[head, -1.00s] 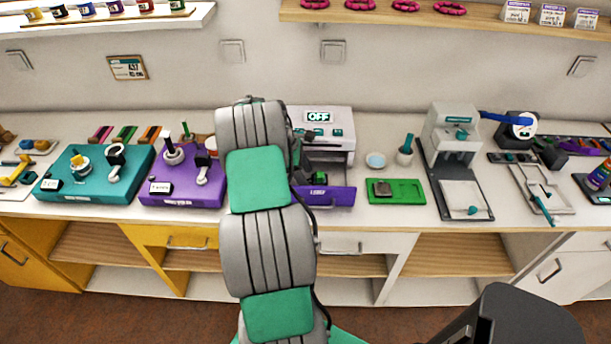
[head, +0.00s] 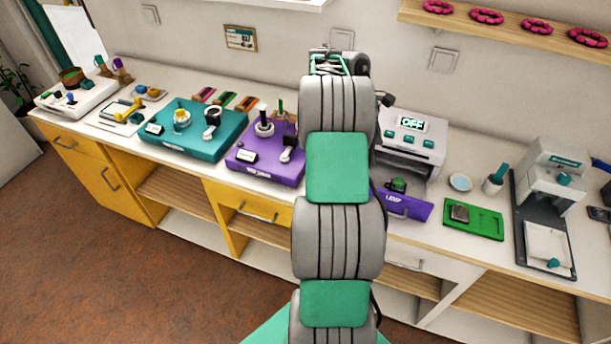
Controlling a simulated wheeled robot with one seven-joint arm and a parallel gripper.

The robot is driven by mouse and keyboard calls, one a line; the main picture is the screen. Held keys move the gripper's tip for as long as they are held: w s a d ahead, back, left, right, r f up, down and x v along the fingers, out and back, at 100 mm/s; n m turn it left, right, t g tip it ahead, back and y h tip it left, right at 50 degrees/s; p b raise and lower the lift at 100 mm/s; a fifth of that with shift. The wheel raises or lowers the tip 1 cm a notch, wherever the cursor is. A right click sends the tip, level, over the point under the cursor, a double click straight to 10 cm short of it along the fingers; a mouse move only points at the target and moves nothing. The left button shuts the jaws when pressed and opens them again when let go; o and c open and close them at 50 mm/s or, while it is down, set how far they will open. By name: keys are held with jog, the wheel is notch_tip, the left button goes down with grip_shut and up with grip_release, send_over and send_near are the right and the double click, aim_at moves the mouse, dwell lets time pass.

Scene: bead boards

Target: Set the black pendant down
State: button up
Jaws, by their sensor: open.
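My arm rises through the middle of the head view, and its far end is in front of the wall. My gripper is hidden behind the arm, so I cannot see its fingers or anything between them. I cannot make out a black pendant for certain. A small dark grey-brown square piece (head: 459,213) lies on the green tray (head: 487,222) on the counter, right of the arm. The white machine (head: 410,150) with an "OFF" display has its purple drawer (head: 415,210) pulled out, with a small green and dark piece (head: 398,186) at it.
A purple station (head: 270,170) and a teal station (head: 190,145) with upright parts stand left of the arm. A small pale dish (head: 460,182), a cup with a teal-handled tool (head: 494,180) and a grey press (head: 550,180) stand at right. Brown floor (head: 150,285) is open at lower left.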

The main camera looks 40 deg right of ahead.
jog(key=w+a+r+m+t, duration=0.1)
jog(key=w+a+r, duration=0.2)
jog(key=a, duration=0.3)
jog(key=w+a+r+t+h, duration=0.1)
jog(key=w+a+r, duration=0.2)
jog(key=a, duration=0.3)
jog(key=w+a+r+m+t, duration=0.1)
jog(key=w+a+r+t, duration=0.15)
jog(key=a, duration=0.35)
jog(key=s+a+m+t+y, duration=0.1)
jog(key=s+a, duration=0.2)
jog(key=a, duration=1.1)
jog(key=s+a+f+m+t+y, duration=0.1)
jog(key=s+a, duration=0.3)
jog(key=a, duration=0.9)
jog(key=shift+a+f+m+t+y, duration=0.3)
jog(key=shift+a+m+t+y, duration=0.1)
jog(key=shift+m+t+y, duration=0.15)
jog(key=shift+s, duration=0.1)
